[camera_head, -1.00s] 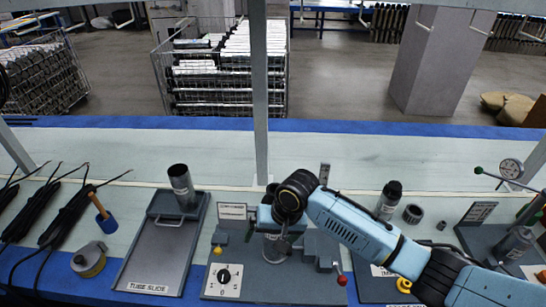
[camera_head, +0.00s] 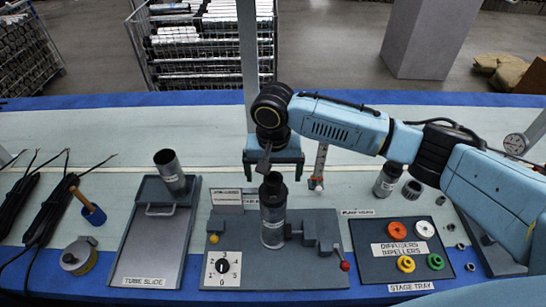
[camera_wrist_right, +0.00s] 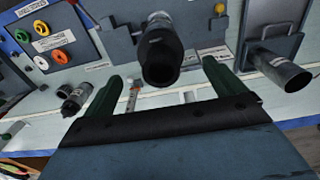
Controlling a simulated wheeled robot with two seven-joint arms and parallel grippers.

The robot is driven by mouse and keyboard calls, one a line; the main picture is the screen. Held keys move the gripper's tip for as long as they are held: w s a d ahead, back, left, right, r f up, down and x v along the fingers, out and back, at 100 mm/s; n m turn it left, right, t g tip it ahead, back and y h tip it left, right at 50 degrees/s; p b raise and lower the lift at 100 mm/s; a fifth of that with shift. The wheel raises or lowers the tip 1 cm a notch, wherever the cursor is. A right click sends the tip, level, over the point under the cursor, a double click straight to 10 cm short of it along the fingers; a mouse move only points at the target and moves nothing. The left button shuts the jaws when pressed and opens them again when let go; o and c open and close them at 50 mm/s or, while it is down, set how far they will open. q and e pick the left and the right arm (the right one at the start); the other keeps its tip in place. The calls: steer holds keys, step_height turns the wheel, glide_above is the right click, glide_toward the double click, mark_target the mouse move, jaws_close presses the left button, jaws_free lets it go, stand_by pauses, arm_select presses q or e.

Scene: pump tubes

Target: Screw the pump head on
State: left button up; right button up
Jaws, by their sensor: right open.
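A grey metal tube (camera_head: 272,228) stands upright in the fixture on the pump bench plate. A black pump head (camera_head: 273,187) sits on its top; I cannot tell how tightly it is seated. My right gripper (camera_head: 273,168) is open, just above and behind the head in the head view, and holds nothing. In the right wrist view the head (camera_wrist_right: 161,56) shows between and beyond the two green fingers (camera_wrist_right: 166,76), with a gap on both sides. My left gripper is out of view.
A tube slide tray (camera_head: 150,245) with a slanted tube (camera_head: 169,168) is at left. A stage tray (camera_head: 385,262) with coloured rings is at right. A clamp with a red-knobbed lever (camera_head: 344,265) adjoins the tube. Another tube (camera_head: 386,182) stands behind, partly hidden by my arm.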

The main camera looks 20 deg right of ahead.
mark_target(274, 188)
step_height(274, 188, down, 6)
steer(key=shift+r, duration=0.2)
steer(key=shift+f, duration=0.4)
steer(key=c, duration=1.4)
steer(key=o, duration=0.6)
steer(key=c, duration=0.4)
steer(key=m+p, duration=0.2)
steer(key=p, duration=0.1)
steer(key=shift+r, duration=0.2)
steer(key=shift+f+m+p, duration=0.1)
steer(key=shift+m+p, duration=0.5)
steer(key=shift+p, duration=0.15)
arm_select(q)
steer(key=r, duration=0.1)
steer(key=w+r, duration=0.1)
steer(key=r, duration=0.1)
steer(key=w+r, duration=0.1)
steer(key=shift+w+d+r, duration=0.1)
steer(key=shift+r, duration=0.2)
arm_select(e)
steer(key=shift+f, duration=0.15)
